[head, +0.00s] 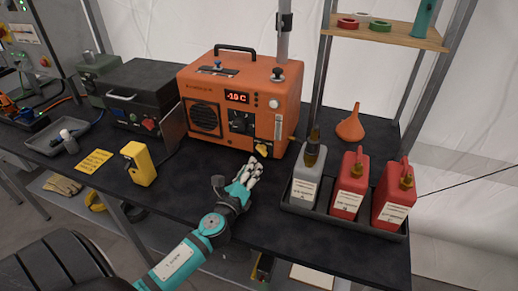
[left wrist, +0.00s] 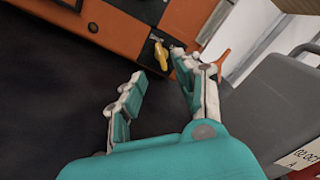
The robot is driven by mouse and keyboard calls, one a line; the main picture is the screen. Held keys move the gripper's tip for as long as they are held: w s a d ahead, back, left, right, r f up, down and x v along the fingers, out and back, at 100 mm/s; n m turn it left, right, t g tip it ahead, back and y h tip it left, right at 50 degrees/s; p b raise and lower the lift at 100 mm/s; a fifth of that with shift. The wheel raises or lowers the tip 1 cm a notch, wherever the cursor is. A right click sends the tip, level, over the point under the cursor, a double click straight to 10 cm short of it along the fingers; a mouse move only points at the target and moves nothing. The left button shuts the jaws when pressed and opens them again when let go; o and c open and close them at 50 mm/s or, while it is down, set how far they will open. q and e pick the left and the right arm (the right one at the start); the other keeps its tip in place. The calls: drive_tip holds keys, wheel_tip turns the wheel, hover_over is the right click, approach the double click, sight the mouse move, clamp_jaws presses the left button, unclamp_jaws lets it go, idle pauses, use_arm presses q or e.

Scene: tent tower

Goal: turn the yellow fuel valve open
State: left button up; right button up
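The yellow fuel valve (head: 261,149) is a small handle low on the front right of the orange heater (head: 238,105), whose display reads -10 C. It also shows in the left wrist view (left wrist: 161,56), on a dark plate, with the handle slanting down the picture. My left gripper (head: 252,166) is just in front of the valve, low over the dark table. In the left wrist view my left gripper (left wrist: 157,68) is open, its two fingers apart, with the valve beyond and between the tips. I cannot tell whether a fingertip touches it. My right gripper is not in view.
A tray (head: 335,222) with a grey can (head: 306,180) and two red cans (head: 349,188) stands close to the right of my gripper. A yellow box (head: 139,164) stands left. The table (head: 190,190) between is clear.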

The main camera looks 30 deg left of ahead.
sight(259, 151)
use_arm(q)
drive_tip(key=x, duration=0.7)
drive_tip(key=shift+w, duration=0.3)
drive_tip(key=shift+w+a, duration=0.1)
drive_tip(key=shift+w, duration=0.35)
clamp_jaws()
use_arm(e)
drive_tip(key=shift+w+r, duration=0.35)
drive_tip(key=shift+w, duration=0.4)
